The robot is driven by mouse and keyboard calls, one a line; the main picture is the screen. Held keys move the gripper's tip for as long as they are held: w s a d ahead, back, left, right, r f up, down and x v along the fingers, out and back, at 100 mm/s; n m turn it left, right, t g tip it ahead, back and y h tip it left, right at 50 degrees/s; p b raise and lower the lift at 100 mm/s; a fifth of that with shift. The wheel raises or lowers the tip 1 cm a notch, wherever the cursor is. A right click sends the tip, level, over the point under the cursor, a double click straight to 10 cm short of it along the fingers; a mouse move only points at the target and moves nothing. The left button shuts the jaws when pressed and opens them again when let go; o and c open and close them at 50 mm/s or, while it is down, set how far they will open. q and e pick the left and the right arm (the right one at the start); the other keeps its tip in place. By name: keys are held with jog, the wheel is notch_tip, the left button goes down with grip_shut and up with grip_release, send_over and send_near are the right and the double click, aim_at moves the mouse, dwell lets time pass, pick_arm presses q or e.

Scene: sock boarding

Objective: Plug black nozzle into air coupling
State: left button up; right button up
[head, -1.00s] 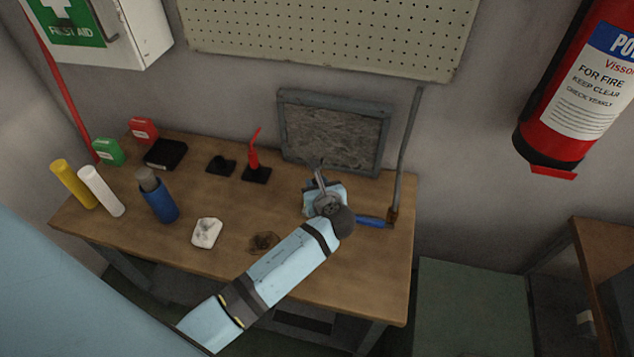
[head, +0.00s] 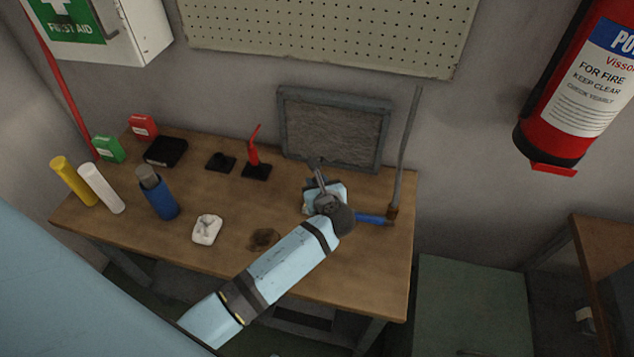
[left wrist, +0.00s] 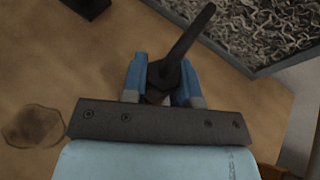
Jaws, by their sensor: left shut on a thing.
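My left gripper (head: 322,192) is shut on the black nozzle (left wrist: 190,35). In the left wrist view its blue fingers (left wrist: 162,78) grip the nozzle's wide base, and the tapered stem sticks out up and to the right. The nozzle is small and partly hidden by my wrist in the head view. A blue cylindrical piece with a brownish fitting (head: 391,213) at the foot of a grey hose (head: 408,150) lies just right of my wrist; it appears to be the air coupling. Its opening is hidden, and I see no contact with the nozzle. My right gripper is not in view.
A red nozzle (head: 254,155) stands on a black base beside an empty black base (head: 221,162). A grey-framed panel (head: 335,128) stands behind the gripper. A blue bottle (head: 158,195), a white piece (head: 207,229) and a dark stain (head: 264,239) are to the left on the wooden table (head: 330,280).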

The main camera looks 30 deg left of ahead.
pick_arm(q)
jog(key=shift+f, duration=0.2)
jog(key=o, duration=1)
